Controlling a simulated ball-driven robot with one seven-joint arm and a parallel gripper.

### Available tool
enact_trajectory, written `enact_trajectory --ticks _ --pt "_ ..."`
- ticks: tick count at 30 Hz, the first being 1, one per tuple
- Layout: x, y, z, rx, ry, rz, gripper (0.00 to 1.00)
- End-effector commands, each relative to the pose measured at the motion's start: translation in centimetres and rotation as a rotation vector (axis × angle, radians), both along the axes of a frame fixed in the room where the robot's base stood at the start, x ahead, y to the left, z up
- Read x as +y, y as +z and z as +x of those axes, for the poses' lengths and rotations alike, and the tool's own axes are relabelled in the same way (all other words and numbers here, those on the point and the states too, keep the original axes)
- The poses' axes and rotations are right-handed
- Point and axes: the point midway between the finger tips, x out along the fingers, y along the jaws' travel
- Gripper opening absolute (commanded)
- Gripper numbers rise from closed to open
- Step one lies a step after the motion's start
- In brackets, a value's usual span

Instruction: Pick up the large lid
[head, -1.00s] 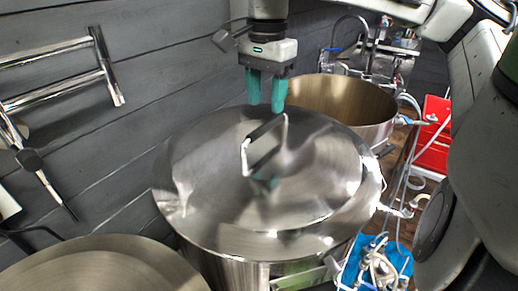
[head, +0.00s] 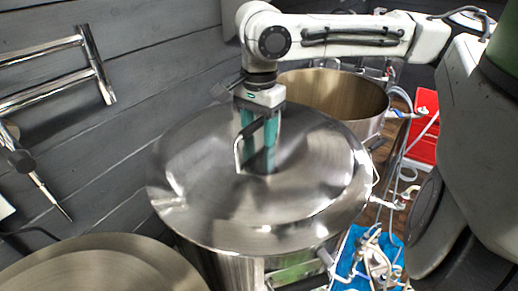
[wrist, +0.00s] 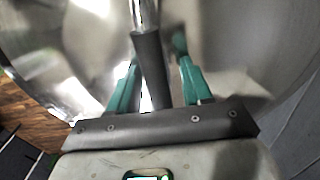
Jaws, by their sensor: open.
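The large lid (head: 300,200) is a shiny round steel disc lying on a big steel pot (head: 228,268) in the middle of the head view. In the wrist view my gripper (wrist: 158,72) is open, with the dark handle grip (wrist: 151,70) running between the two fingers. I see no finger clearly pressing on the handle.
An open steel pot (head: 345,115) stands behind. Another round steel top (head: 95,268) is at the lower left. A wall with a metal rail (head: 50,85) is on the left. Hoses, a red box (head: 424,128) and a blue tray (head: 350,262) lie to the right.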

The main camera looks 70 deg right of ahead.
Motion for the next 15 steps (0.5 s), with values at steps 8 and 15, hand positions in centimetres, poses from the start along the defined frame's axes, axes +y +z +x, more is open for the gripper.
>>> enact_trajectory --ticks 8,15 --pt "0.01 -0.09 0.0 0.0 0.0 0.001 0.49" --pt "0.0 -0.09 0.0 0.0 0.0 0.0 0.28"
